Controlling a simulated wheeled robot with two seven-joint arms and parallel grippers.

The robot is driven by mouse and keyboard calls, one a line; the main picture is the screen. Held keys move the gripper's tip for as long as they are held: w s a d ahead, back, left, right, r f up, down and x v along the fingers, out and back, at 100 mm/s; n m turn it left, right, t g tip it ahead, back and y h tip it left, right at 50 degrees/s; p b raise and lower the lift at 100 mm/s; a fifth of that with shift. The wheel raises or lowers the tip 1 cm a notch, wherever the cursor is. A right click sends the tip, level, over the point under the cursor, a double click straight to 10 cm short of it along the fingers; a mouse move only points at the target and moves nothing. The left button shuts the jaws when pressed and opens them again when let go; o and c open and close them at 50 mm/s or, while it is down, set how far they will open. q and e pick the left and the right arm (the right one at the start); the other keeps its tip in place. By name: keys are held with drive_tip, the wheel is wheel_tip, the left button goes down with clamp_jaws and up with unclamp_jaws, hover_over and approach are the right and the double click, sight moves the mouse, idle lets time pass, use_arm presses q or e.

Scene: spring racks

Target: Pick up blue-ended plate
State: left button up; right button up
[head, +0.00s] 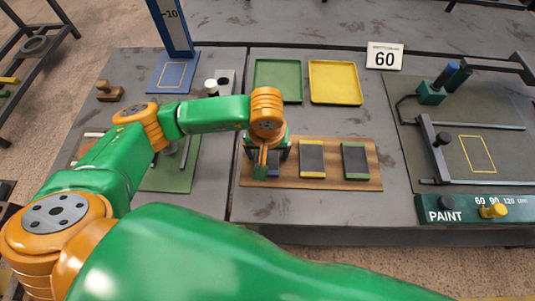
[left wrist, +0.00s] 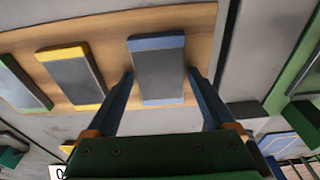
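The blue-ended plate (left wrist: 158,72) is a grey slab with blue bands at both ends. It lies on the wooden board (head: 330,185), leftmost of three plates in the head view, where my left gripper (head: 266,160) mostly hides it. In the left wrist view, the fingers of my left gripper (left wrist: 160,78) are apart, one on each side of the plate. A narrow gap seems to show beside each finger; I cannot tell whether either touches. My right gripper is not in view.
A yellow-ended plate (head: 312,158) and a green-ended plate (head: 355,160) lie beside it on the board. Green (head: 278,80) and yellow (head: 335,82) trays lie behind. A paint station (head: 470,150) stands right, a blue upright gauge (head: 172,28) at back left.

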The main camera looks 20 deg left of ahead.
use_arm(q)
clamp_jaws()
drive_tip(key=shift+r, duration=0.1)
